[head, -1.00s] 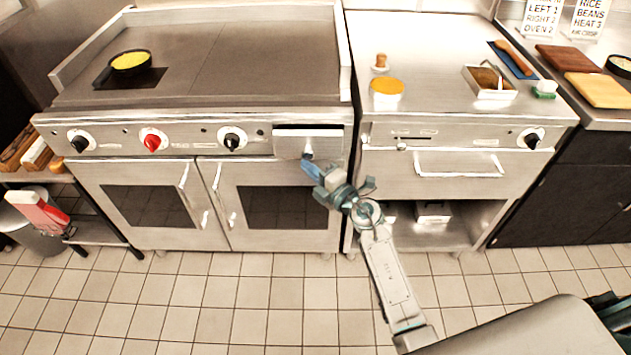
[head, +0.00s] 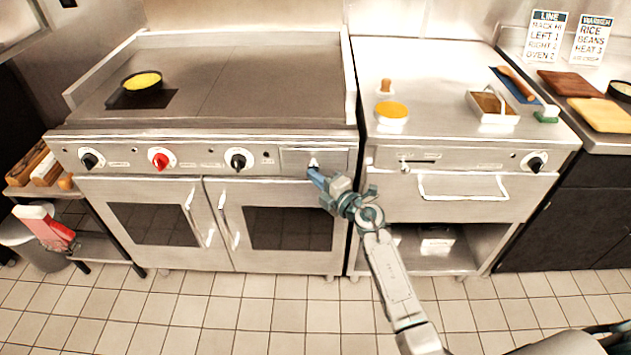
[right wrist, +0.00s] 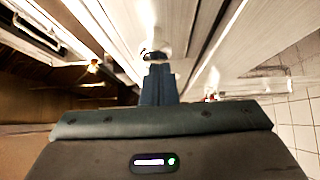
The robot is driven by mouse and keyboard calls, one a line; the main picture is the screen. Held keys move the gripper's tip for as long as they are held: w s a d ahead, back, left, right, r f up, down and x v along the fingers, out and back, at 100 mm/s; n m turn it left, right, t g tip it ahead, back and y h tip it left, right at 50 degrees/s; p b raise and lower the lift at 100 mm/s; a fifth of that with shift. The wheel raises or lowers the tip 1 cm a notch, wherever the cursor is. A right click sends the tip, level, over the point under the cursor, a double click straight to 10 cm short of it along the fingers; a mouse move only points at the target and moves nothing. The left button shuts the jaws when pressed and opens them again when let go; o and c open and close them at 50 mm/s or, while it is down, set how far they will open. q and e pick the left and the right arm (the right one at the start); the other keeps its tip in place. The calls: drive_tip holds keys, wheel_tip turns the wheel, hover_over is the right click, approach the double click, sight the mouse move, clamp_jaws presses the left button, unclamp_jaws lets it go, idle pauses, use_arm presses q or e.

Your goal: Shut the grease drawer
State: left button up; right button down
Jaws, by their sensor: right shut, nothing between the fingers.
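The grease drawer (head: 335,160) is the small steel front at the right end of the griddle's control panel. In the head view its front looks about level with the panel, with no open gap showing above it. Its small knob (head: 313,162) is at the middle of the front. My right gripper (head: 316,175) is shut and empty, its blue fingertips at or just below the knob. In the right wrist view the shut fingers (right wrist: 158,84) point at the knob (right wrist: 155,56); whether they touch it I cannot tell. My left gripper is not in view.
The griddle (head: 230,75) carries a pan with yellow food (head: 142,82). Beside the grease drawer, the right-hand unit has a wide drawer with a bar handle (head: 462,192). Oven doors with handles (head: 232,225) are below the panel. The tiled floor (head: 230,310) in front is clear.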

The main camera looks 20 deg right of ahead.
drive_tip(key=v, duration=1.1)
drive_tip(key=s+d+f+m+g+h, duration=0.2)
drive_tip(key=s+d+f+m+h, duration=0.25)
drive_tip(key=f, duration=0.65)
drive_tip(key=s+d+f+m+g+h, duration=0.1)
drive_tip(key=s+d+f+m+h, duration=0.15)
drive_tip(key=s+f+m, duration=0.65)
drive_tip(key=s+d+f+m+g+h, duration=0.1)
drive_tip(key=d+f+m+g+h, duration=0.2)
drive_tip(key=f, duration=1.1)
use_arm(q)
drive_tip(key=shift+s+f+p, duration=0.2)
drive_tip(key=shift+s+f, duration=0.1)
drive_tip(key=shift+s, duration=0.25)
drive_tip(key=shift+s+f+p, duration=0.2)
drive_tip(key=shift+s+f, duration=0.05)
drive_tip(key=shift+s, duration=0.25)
use_arm(e)
drive_tip(key=s+f+m+g, duration=0.2)
drive_tip(key=s+f, duration=0.4)
drive_tip(key=s, duration=0.3)
drive_tip(key=s+f+m+g, duration=0.2)
drive_tip(key=s+f+g, duration=0.2)
drive_tip(key=s, duration=0.6)
drive_tip(key=s+a+f+m+g+y, duration=0.1)
drive_tip(key=s+f+m+g, duration=0.1)
drive_tip(key=s+f, duration=0.5)
drive_tip(key=s, duration=0.3)
drive_tip(key=shift+f+m+g, duration=0.35)
drive_tip(key=shift+f+g, duration=0.05)
